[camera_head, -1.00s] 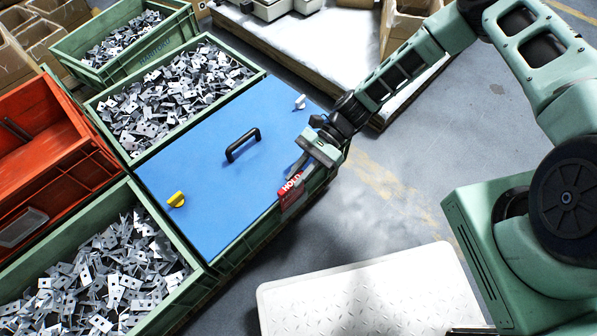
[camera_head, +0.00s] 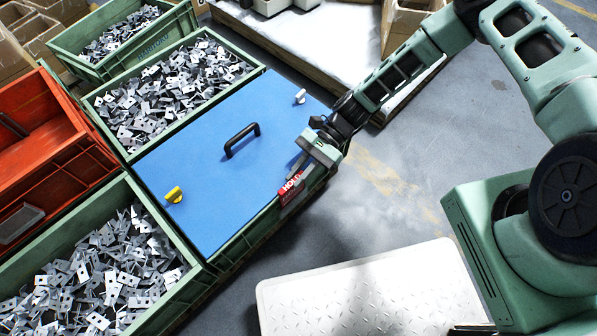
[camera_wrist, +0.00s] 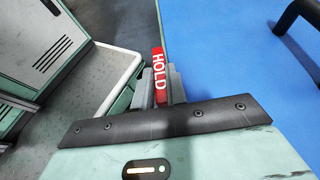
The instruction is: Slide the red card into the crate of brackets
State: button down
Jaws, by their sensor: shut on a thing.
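The red card (camera_head: 291,190), marked HOLD, is in my gripper (camera_head: 301,173), at the right side of a green crate (camera_head: 247,238) covered by a blue lid (camera_head: 215,195). The lid hides what is in this crate. In the wrist view the red card (camera_wrist: 158,68) stands between the two grey fingers of my shut gripper (camera_wrist: 160,84), beside the edge of the blue lid (camera_wrist: 215,50). I cannot tell whether the card touches the crate wall. Open green crates of grey metal brackets stand behind (camera_head: 170,95) and at the lower left (camera_head: 100,275).
The blue lid has a black handle (camera_head: 242,140), a yellow knob (camera_head: 174,194) and a white knob (camera_head: 300,97). A red-orange crate (camera_head: 45,150) stands at the left. A white textured platform (camera_head: 370,290) is at the front. Grey floor lies clear to the right of the crate.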

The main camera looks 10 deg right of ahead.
jog(key=shift+f, duration=0.55)
jog(key=c, duration=1.3)
grip_release()
jog(key=shift+c, duration=0.2)
jog(key=p+v, duration=0.3)
jog(key=v, duration=1.4)
jog(key=shift+w+p, duration=0.2)
jog(key=shift+p, duration=0.1)
jog(key=shift+d+r, duration=0.1)
